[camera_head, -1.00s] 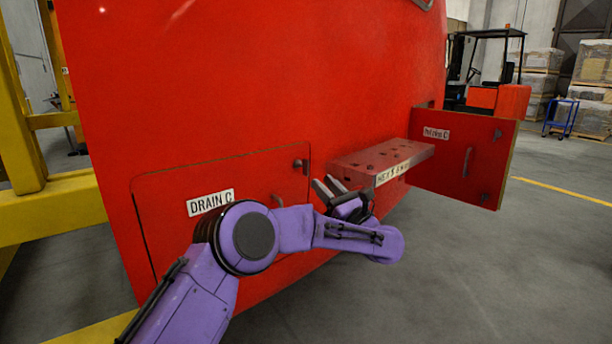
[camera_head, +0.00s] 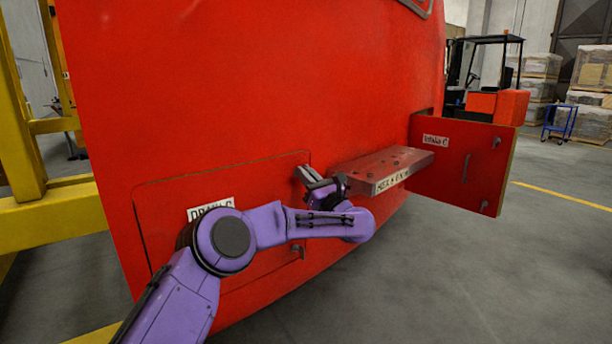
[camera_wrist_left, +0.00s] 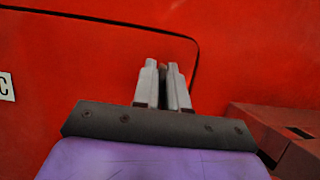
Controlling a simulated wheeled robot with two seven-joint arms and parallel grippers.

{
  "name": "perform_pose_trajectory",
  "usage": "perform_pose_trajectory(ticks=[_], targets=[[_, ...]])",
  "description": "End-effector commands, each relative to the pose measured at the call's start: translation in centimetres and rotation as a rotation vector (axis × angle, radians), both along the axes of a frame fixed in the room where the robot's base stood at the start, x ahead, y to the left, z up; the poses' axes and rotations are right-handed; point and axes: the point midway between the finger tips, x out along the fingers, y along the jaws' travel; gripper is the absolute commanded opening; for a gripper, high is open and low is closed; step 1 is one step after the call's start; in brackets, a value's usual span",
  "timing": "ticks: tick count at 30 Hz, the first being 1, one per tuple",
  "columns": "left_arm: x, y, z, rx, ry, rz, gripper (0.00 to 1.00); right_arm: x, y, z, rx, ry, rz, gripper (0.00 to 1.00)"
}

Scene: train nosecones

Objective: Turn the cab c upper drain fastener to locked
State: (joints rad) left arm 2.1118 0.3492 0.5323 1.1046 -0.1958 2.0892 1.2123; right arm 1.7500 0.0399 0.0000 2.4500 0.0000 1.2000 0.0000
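The Drain C panel (camera_head: 170,235) is set in the red nosecone, its label (camera_head: 212,208) partly covered by my arm. My left gripper (camera_head: 308,176) is at the panel's upper right corner, where the upper drain fastener is hidden behind it. In the left wrist view the two grey fingers of my left gripper (camera_wrist_left: 164,85) point at the panel with a narrow gap. A small dark piece, apparently the upper fastener (camera_wrist_left: 163,70), shows in that gap. Whether the fingers press on it cannot be told. The lower fastener (camera_head: 298,250) shows below my forearm. My right gripper is not in view.
A red step (camera_head: 385,168) with holes juts out just right of my left gripper. Beyond it an Intake C door (camera_head: 462,165) stands open. A yellow frame (camera_head: 50,212) is at the left.

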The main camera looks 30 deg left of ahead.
Motion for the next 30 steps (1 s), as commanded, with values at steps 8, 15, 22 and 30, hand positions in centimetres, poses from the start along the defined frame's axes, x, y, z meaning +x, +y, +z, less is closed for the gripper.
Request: perform_pose_trajectory(ticks=[8,15,22,30], targets=[[0.0,-0.1,0.0,0.017,0.049,-0.001,0.00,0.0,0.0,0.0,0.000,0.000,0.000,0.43],[0.1,-0.1,0.0,0.064,0.191,-0.002,0.00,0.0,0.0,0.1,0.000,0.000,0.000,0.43],[0.2,-0.1,0.1,0.129,0.392,-0.001,0.00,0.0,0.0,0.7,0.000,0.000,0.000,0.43],[0.3,-0.1,0.3,0.209,0.638,-0.001,0.00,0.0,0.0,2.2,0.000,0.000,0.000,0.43]])
